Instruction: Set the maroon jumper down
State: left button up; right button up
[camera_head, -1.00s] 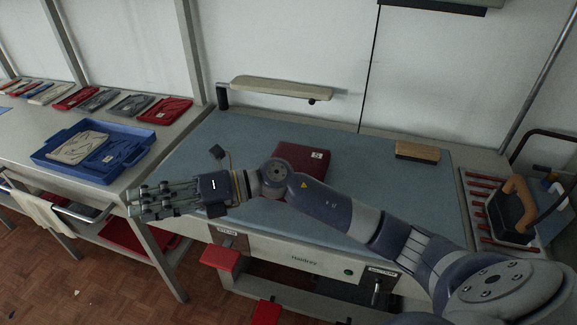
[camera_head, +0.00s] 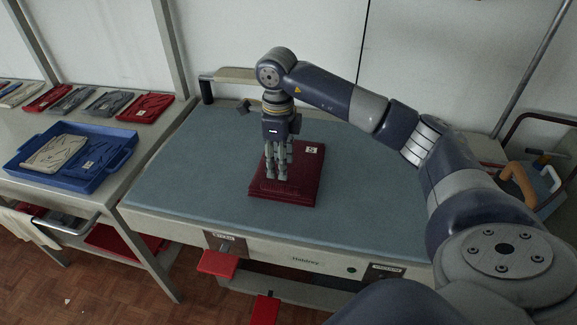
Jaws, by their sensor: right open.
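The maroon jumper (camera_head: 304,184) lies folded flat on the blue-grey padded top of the pressing table (camera_head: 200,165), with a small white label at its back right. My right gripper (camera_head: 276,177) hangs over the jumper's left part with its fingers pointing down. It is open, and the fingers hide some of the cloth. I cannot tell whether the fingertips touch it. My left gripper is not in view.
A blue tray (camera_head: 22,167) with folded garments stands on the left table, in front of a row of folded garments. A narrow padded board (camera_head: 232,75) stands at the back. An iron's tan handle (camera_head: 518,181) shows at right. The padded top is clear left of the jumper.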

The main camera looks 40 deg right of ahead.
aim_at(281, 185)
jog(key=shift+f, duration=0.95)
jog(key=shift+f+p, duration=0.6)
notch_tip(281, 185, down, 3)
jog(key=shift+s+a+f+p, duration=0.1)
jog(key=shift+s+f+p, duration=0.1)
jog(key=shift+p, duration=0.55)
jog(key=shift+w+f, duration=0.1)
jog(key=shift+f, duration=0.3)
grip_shut()
